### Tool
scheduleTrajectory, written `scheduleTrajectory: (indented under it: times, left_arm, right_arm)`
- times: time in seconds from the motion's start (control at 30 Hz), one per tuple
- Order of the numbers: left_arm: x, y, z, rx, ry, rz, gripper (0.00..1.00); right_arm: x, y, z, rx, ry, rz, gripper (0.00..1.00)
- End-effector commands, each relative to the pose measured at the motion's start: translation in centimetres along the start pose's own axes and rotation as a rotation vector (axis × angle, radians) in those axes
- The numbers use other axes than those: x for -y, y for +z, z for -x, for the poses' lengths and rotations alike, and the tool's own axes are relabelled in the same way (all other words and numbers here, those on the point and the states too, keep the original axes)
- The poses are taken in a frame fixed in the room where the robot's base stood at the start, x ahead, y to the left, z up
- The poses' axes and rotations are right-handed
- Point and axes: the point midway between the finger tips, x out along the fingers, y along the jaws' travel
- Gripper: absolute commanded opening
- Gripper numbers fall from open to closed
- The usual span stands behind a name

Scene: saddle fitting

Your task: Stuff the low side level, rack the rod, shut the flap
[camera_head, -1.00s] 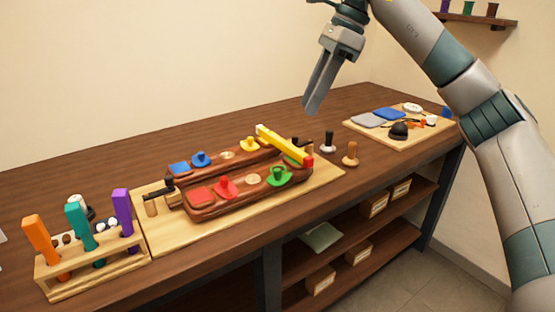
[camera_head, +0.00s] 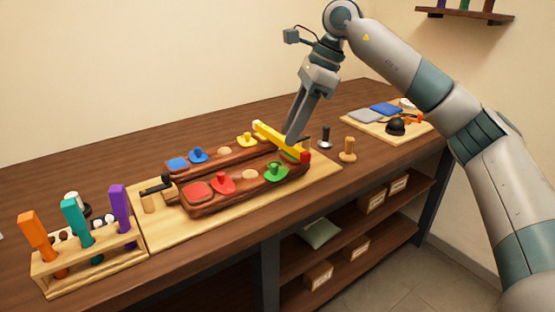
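Two brown padded panels lie side by side on a pale board, the near panel (camera_head: 235,196) and the far panel (camera_head: 222,156). The near one carries red (camera_head: 222,184) and green (camera_head: 276,172) knobbed pieces, the far one blue (camera_head: 198,156) and yellow (camera_head: 246,140) ones. A yellow bar with a red end (camera_head: 272,136) lies across their right ends. Orange (camera_head: 39,236), teal (camera_head: 76,222) and purple (camera_head: 120,208) handled rods stand in a wooden rack. My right gripper (camera_head: 290,138) points down at the yellow bar, overlapping it; contact and finger gap are unclear. My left gripper is out of view.
The pale board (camera_head: 165,236) lies on the dark wooden bench. A black-topped peg (camera_head: 324,138) and a wooden peg (camera_head: 347,150) stand right of the panels. A tray (camera_head: 376,134) with cloths and small items lies farther right. Boxes sit on shelves below.

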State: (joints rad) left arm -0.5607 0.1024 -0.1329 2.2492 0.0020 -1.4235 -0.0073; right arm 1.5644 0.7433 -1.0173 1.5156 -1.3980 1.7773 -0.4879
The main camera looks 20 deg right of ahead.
Motion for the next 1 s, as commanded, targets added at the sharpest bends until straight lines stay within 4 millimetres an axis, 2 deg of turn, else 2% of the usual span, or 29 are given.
scheduleTrajectory:
  times: [0.03,0.3,0.5,0.7,0.97,1.0]
  left_arm:
    - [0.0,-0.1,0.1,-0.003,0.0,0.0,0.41]
    - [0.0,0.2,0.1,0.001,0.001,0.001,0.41]
    - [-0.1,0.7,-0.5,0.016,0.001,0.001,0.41]
    - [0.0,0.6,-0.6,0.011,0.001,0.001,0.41]
    - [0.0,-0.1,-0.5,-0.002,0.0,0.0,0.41]
    - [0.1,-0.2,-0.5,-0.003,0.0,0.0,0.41]
  right_arm:
    - [-0.1,-0.1,-1.1,-0.003,0.003,0.0,0.33]
    - [-0.1,0.0,-5.7,-0.002,0.002,0.0,0.33]
    - [0.0,0.0,-8.0,-0.001,0.002,0.0,0.33]
    - [0.0,0.0,-8.8,-0.001,-0.001,0.0,0.33]
    - [0.0,0.0,-8.8,-0.001,0.0,0.0,0.33]
    - [0.0,0.0,-8.8,-0.001,0.0,0.0,0.23]
